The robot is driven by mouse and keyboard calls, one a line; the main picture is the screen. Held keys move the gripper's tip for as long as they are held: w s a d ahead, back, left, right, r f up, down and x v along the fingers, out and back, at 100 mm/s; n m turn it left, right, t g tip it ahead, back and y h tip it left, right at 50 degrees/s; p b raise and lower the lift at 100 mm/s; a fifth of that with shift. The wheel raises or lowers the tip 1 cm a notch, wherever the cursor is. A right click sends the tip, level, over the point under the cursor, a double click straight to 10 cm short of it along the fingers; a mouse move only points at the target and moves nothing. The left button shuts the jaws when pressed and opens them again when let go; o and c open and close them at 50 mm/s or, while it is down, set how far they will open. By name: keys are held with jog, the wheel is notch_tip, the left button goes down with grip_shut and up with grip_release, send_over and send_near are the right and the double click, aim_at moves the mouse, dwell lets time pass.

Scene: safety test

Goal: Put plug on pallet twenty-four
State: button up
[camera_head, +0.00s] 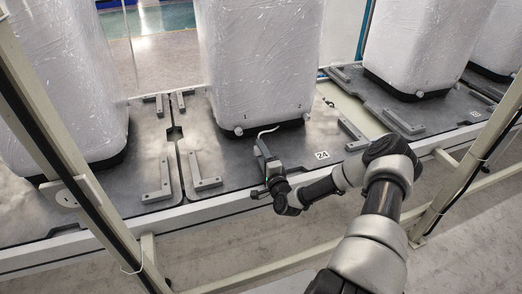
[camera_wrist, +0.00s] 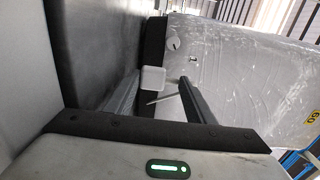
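Pallet twenty-four (camera_head: 225,160) is a dark grey slab with a "24" label (camera_head: 322,155) on its front right. My gripper (camera_head: 259,138) is low over its front part, before a wrapped white container. In the wrist view my gripper (camera_wrist: 160,76) has its two fingers apart. A small white block (camera_wrist: 152,80), apparently the plug, shows by the left fingertip, with a gap to the right finger. A thin white strand (camera_wrist: 163,98) runs below it. In the head view a white curved strand (camera_head: 268,130) shows at the fingertips. Whether block or strand touches the pallet is unclear.
The wrapped container (camera_head: 260,60) stands on the pallet, with a white knob (camera_head: 238,131) low on its front. Grey brackets (camera_head: 205,183) stick up on the pallet. Neighbouring pallets with containers stand left and right. A pale rail (camera_head: 225,203) and slanted posts (camera_head: 85,185) frame the front.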

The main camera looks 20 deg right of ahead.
jog(key=s+p, duration=0.1)
jog(key=s, duration=1.1)
jog(key=shift+r, duration=0.2)
jog(key=o, duration=1.3)
jog(key=shift+r, duration=0.1)
jog(key=shift+f, duration=0.25)
jog(key=shift+s, duration=0.1)
jog(key=shift+s+f, duration=0.1)
jog(key=shift+s, duration=0.1)
jog(key=s+p, duration=0.2)
jog(key=s, duration=1.4)
jog(key=shift+s+r, duration=0.4)
